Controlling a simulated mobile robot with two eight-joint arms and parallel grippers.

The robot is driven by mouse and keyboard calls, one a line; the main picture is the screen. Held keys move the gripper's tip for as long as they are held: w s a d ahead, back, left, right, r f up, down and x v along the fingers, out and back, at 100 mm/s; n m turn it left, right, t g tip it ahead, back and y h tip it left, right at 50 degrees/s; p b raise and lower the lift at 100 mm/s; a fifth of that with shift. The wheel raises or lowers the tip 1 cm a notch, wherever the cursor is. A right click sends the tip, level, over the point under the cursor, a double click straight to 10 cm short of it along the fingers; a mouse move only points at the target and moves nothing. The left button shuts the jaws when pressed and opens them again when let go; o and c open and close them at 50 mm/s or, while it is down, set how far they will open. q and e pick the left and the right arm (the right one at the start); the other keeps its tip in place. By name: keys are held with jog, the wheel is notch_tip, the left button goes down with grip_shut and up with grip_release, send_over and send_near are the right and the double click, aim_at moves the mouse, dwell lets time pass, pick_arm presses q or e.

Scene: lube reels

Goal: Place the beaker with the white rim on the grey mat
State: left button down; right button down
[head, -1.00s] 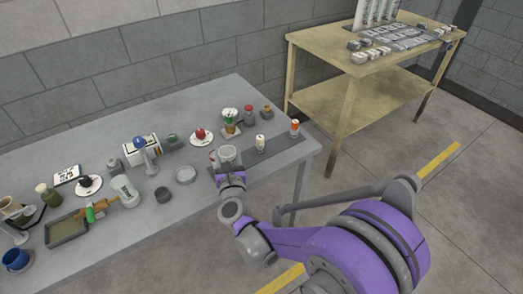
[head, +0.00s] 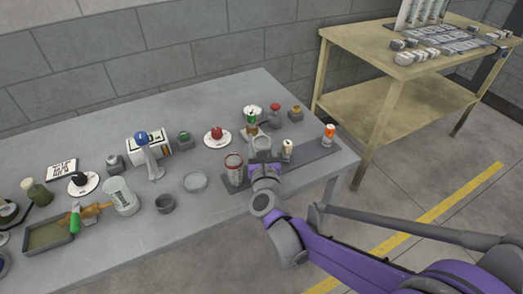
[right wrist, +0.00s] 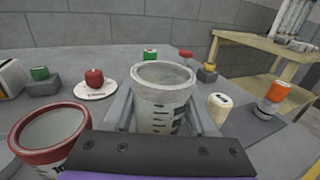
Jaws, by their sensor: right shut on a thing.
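The beaker with the pale, whitish rim (head: 261,143) is clear-sided with dark markings. In the right wrist view this beaker (right wrist: 163,85) stands upright between the fingers of my right gripper (right wrist: 163,118), which is shut on it. In the head view my right gripper (head: 263,165) holds it at the grey mat (head: 308,153), between a red-rimmed beaker and a pale can. I cannot tell whether its base touches the mat, since the gripper hides it. My left gripper is not in view.
The red-rimmed beaker (head: 233,170) stands close on the left, also in the wrist view (right wrist: 50,135). The pale can (head: 287,150) and an orange can (head: 329,134) stand to the right. A cup with green (head: 251,118) is just behind. Bare mat shows between the cans.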

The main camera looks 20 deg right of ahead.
jog(key=shift+f+b, duration=0.35)
jog(key=shift+f, duration=1.1)
jog(key=shift+f, duration=0.1)
jog(key=shift+c, duration=1)
grip_release()
jog(key=shift+s+a, duration=0.15)
jog(key=shift+s, duration=0.15)
jog(key=p+v, duration=0.1)
jog(key=v, duration=1)
jog(key=shift+s, duration=0.2)
